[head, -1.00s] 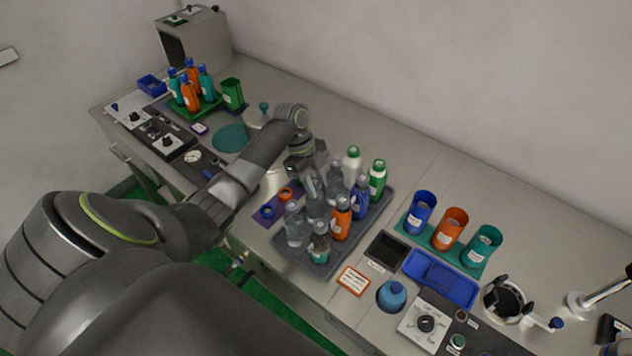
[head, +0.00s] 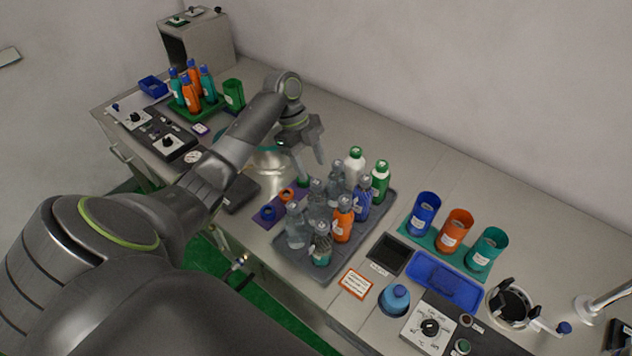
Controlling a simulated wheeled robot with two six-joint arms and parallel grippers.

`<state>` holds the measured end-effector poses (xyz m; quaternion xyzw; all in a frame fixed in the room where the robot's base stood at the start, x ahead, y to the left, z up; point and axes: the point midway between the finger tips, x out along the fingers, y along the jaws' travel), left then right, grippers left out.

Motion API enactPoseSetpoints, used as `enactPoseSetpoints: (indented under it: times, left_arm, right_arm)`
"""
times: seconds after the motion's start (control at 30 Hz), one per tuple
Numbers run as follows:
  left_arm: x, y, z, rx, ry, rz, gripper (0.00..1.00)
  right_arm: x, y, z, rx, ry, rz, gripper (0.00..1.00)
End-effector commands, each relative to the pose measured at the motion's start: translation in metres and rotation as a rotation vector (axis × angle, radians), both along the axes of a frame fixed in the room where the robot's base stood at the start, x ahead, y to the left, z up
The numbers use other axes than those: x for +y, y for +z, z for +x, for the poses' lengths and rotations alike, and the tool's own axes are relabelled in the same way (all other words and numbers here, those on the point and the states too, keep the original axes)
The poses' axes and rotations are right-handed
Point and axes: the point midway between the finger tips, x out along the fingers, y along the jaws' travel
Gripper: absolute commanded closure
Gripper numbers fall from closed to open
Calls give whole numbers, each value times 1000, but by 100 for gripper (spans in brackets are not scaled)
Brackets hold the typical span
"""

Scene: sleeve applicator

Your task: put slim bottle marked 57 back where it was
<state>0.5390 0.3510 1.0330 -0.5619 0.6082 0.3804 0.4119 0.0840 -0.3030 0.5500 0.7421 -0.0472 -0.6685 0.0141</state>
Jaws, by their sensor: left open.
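A grey tray (head: 283,258) on the bench holds several bottles: clear grey ones (head: 297,228), an orange one (head: 343,220), a teal one (head: 320,246), a blue one (head: 362,200), and two with green and white parts (head: 380,178). The labels are too small to read, so I cannot tell which bottle is marked 57. My right gripper is out of view.
A green rack (head: 207,110) of orange and teal slim bottles stands at the far left. Blue, orange and teal cups (head: 453,228) stand right of the tray.

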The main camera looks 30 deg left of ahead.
Motion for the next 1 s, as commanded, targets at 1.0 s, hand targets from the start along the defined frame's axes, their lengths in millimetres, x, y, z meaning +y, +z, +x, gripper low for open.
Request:
enactPoseSetpoints:
  times: [1.0]
  left_arm:
    - [20, 51, 2, 0, 1, 0, 48]
  right_arm:
    - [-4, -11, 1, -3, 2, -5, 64]
